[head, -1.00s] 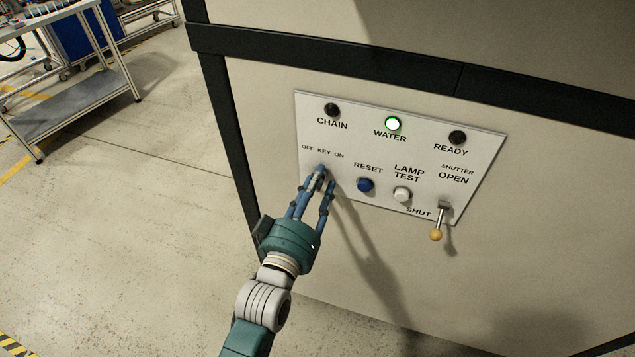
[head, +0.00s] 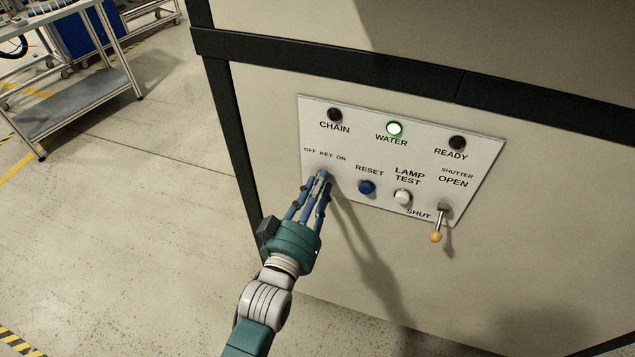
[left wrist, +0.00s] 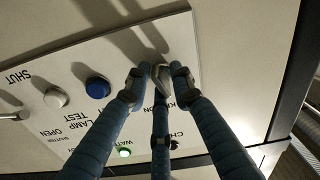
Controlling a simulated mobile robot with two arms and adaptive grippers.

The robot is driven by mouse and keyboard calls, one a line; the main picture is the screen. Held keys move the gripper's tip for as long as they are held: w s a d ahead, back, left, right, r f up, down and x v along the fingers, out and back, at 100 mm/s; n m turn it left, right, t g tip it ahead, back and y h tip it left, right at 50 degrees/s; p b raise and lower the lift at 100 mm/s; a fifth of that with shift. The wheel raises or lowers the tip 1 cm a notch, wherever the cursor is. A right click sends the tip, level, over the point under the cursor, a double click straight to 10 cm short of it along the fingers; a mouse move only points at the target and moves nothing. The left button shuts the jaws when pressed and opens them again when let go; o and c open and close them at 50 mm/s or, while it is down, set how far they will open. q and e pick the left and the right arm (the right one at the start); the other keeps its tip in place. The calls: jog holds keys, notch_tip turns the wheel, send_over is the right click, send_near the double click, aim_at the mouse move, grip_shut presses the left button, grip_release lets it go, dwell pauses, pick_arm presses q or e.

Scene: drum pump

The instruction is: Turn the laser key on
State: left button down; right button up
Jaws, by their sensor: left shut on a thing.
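The white control panel (head: 345,152) is on the side of a beige cabinet. Its laser key, under the label "OFF KEY ON", is mostly hidden by my fingers in the head view. In the left wrist view the grey key (left wrist: 161,75) shows between the fingertips. My left gripper (head: 319,178) has its blue fingers shut on the key; it also shows in the left wrist view (left wrist: 157,76). I cannot tell the key's exact angle. The WATER lamp (head: 395,129) is lit green. The CHAIN lamp (head: 335,115) and READY lamp (head: 457,143) are dark. My right gripper is not in view.
Right of the key are the blue RESET button (head: 366,187), the white LAMP TEST button (head: 402,197) and the shutter lever (head: 437,235), pointing down. A metal cart (head: 85,103) stands at the far left. The floor left of the cabinet is mostly clear.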

pick_arm(q)
jog(key=m, duration=0.1)
jog(key=m+p, duration=0.1)
jog(key=shift+d+r+m, duration=0.15)
jog(key=shift+r+m, duration=0.05)
jog(key=shift+m, duration=0.2)
jog(key=m+p, duration=0.1)
jog(key=m, duration=0.1)
jog(key=shift+f+m, duration=0.1)
jog(key=shift+m, duration=0.2)
jog(key=m, duration=0.2)
jog(key=shift+s+f+m+p, duration=0.1)
jog(key=shift+f+m+p, duration=0.05)
jog(key=shift+m+p, duration=0.2)
jog(key=shift+m, duration=0.55)
jog(key=shift+f, duration=0.2)
jog(key=c, duration=1.7)
grip_release()
jog(key=shift+c, duration=0.2)
jog(key=shift+d, duration=0.1)
